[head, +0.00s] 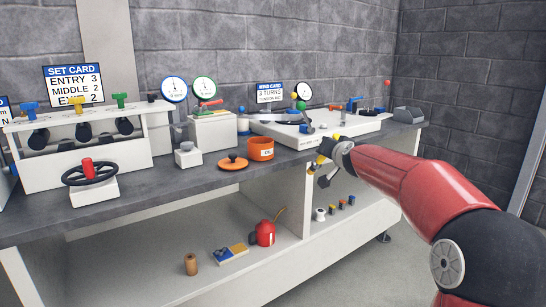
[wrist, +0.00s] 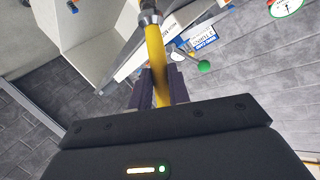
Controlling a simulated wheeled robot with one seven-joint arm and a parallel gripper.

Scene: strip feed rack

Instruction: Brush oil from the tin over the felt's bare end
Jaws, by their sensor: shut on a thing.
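My gripper (head: 326,168) is at the front edge of the bench, right of the oil tin and apart from it. In the wrist view my gripper (wrist: 161,78) is shut on the yellow handle of the brush (wrist: 155,48). A metal collar shows at the handle's far end; the bristles are out of frame. The brush (head: 320,159) shows as a small yellow piece in the head view. The orange oil tin (head: 261,149) stands open and upright on the bench. Its orange lid (head: 233,163) lies to its left. I cannot pick out the felt or its bare end with certainty.
A white machine bed (head: 345,129) with levers stands behind my gripper. The lower shelf holds a red can (head: 264,233), a blue and yellow block (head: 230,255) and several spools.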

